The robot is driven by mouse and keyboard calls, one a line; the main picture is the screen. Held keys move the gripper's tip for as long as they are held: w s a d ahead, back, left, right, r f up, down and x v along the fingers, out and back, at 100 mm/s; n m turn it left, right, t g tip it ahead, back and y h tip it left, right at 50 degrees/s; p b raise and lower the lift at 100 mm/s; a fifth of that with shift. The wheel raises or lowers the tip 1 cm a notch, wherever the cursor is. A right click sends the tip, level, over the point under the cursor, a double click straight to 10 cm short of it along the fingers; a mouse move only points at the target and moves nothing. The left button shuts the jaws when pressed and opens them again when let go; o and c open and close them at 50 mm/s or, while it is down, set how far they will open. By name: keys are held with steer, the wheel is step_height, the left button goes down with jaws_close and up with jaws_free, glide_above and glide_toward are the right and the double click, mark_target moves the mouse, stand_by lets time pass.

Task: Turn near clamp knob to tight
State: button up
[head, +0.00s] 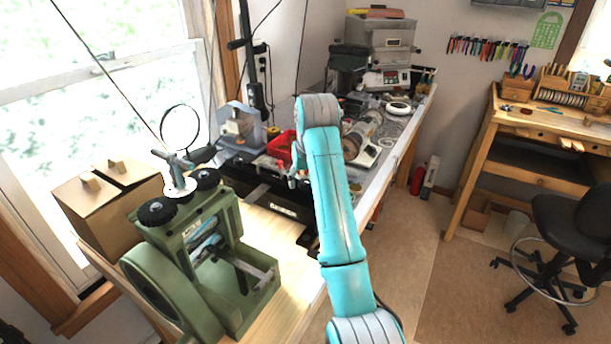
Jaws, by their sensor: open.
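A green rolling mill (176,268) stands on the wooden bench at the lower left. It has two black ridged knobs on top: the nearer knob (157,211) at the left and the farther knob (205,178) at the right. A T-shaped handle (178,162) on a pale round dial stands between them. I cannot read from the view whether either knob is tight or loose. My turquoise arm rises through the middle, right of the mill and apart from it. My gripper cannot be made out; the arm's own links seem to hide it.
A brown box (108,203) stands close behind the mill at the left, by the window. A round magnifier (180,128) and a red bin (281,145) stand farther back. The bench (283,262) is clear just right of the mill. A black chair (575,225) stands at the right.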

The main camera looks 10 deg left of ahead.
steer(key=shift+f, duration=0.1)
jaws_close()
steer(key=shift+m, duration=0.3)
steer(key=m, duration=0.1)
steer(key=m+h, duration=0.1)
steer(key=m, duration=0.1)
steer(key=m+h, duration=0.1)
steer(key=m, duration=0.1)
steer(key=shift+a, duration=0.25)
steer(key=m+h, duration=0.2)
steer(key=m, duration=0.3)
steer(key=shift+a+m, duration=0.15)
steer(key=shift+m, duration=0.25)
steer(key=m+g+h, duration=0.1)
steer(key=m, duration=0.2)
steer(key=m+g+h, duration=0.1)
steer(key=m, duration=0.2)
steer(key=shift+w+a, duration=0.1)
steer(key=shift+w, duration=0.1)
steer(key=shift+w+m+g, duration=0.1)
steer(key=shift+m+g, duration=0.6)
steer(key=shift+m, duration=1.2)
steer(key=shift+m+g, duration=0.4)
steer(key=shift+m, duration=0.5)
